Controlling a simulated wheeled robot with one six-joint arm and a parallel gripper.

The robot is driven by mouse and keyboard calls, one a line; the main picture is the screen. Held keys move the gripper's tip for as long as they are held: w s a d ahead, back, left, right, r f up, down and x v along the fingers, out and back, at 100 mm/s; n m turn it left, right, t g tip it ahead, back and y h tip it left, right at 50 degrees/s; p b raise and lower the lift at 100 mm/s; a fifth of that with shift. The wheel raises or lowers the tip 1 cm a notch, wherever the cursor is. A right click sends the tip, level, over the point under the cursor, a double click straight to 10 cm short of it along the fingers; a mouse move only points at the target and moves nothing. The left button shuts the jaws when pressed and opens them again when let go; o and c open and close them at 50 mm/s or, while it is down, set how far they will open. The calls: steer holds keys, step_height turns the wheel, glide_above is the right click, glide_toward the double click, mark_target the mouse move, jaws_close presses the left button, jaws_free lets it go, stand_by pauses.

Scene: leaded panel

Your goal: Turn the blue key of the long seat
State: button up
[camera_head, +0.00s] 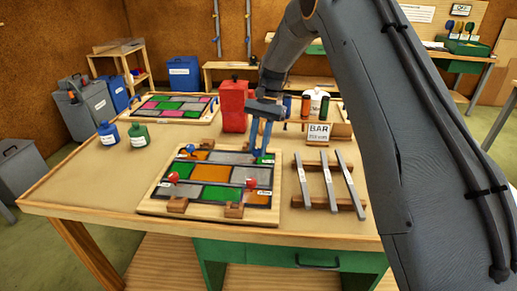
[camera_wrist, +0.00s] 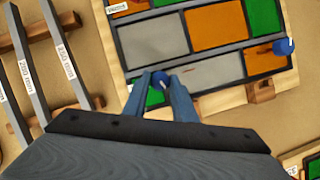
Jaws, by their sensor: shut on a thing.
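The leaded panel (camera_head: 230,157) lies on the table in a wooden frame, with grey, orange and green panes. My gripper (camera_head: 260,153) points down over the panel's far right corner. In the wrist view my gripper (camera_wrist: 161,80) is shut on a blue key (camera_wrist: 159,82) beside a small green pane (camera_wrist: 155,97). The fingers hide most of that key, so I cannot tell its angle. A second blue key (camera_head: 190,148) is at the panel's far left; it also shows in the wrist view (camera_wrist: 284,46). Two red keys (camera_head: 173,177) (camera_head: 252,183) are on the near side.
Three metal bars (camera_head: 326,183) lie on wooden rests right of the panel. A red container (camera_head: 233,105) stands behind it. Blue (camera_head: 107,133) and green (camera_head: 139,135) bottles stand at the left, near another panel (camera_head: 172,108). The table's near left corner is bare.

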steer(key=n+h, duration=0.1)
steer(key=n, duration=0.1)
steer(key=n+h+b, duration=0.1)
steer(key=n, duration=0.2)
steer(key=shift+w+a+n+g, duration=0.1)
steer(key=shift+a+n+g, duration=0.1)
steer(key=shift+n+g, duration=0.1)
steer(key=n+h+b, duration=0.1)
steer(key=n+h, duration=0.1)
steer(key=n, duration=0.3)
steer(key=shift+a+n, duration=0.15)
steer(key=shift+n, duration=0.25)
steer(key=shift+h, duration=0.3)
steer(key=o, duration=1)
steer(key=shift+o, duration=0.2)
steer(key=b+v, duration=0.2)
steer(key=v, duration=0.5)
steer(key=shift+r, duration=0.4)
